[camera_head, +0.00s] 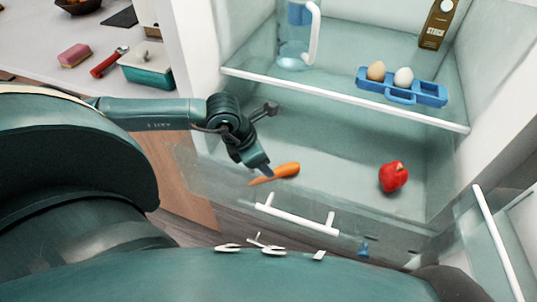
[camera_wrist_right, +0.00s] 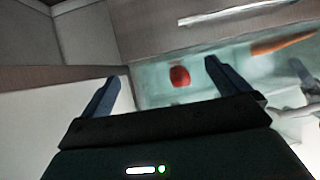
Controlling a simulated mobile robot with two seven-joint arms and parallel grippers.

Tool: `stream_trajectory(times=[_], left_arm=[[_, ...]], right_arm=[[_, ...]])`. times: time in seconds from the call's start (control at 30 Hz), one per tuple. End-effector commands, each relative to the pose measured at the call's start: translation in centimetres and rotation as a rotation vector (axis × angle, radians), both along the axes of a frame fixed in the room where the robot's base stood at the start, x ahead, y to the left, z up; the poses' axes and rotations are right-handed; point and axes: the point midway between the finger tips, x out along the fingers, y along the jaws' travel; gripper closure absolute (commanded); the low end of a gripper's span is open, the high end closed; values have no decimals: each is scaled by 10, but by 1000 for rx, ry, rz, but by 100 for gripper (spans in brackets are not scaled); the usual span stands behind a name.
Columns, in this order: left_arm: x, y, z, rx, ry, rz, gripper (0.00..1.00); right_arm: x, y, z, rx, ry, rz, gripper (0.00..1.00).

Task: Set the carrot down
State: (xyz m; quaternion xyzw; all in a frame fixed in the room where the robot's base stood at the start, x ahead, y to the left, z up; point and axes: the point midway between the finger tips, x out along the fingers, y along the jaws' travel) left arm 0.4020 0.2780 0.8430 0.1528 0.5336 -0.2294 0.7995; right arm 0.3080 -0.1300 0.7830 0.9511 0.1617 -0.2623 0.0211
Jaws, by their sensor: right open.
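The orange carrot (camera_head: 284,171) shows at the front left of the fridge's lower compartment, near the white drawer handle. My left gripper (camera_head: 263,168) comes in from the left, with its fingertip end at the carrot's upper left side. Whether its fingers are closed around the carrot cannot be told. The carrot also shows in the right wrist view (camera_wrist_right: 283,42), at the upper right beyond the right finger.
A red pepper (camera_head: 393,177) sits to the right in the same compartment. The glass shelf (camera_head: 330,92) above bears a jug (camera_head: 294,35) and a blue egg tray (camera_head: 425,93). The compartment floor between carrot and pepper is clear. A counter with several things stands at upper left.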

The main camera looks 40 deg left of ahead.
Motion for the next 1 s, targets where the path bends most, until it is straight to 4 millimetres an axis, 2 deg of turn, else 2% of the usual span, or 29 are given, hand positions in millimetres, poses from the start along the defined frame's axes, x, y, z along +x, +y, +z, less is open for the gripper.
stream_trajectory(times=[0.2,0.4,1.0], left_arm=[[-14,9,39,4,-1,-1,54],[-20,13,57,1,0,0,54],[-21,13,59,-2,0,1,54]], right_arm=[[0,1,-3,9,-1,-2,0],[1,1,-2,13,-4,-2,0],[1,2,-2,16,-3,-7,0]])
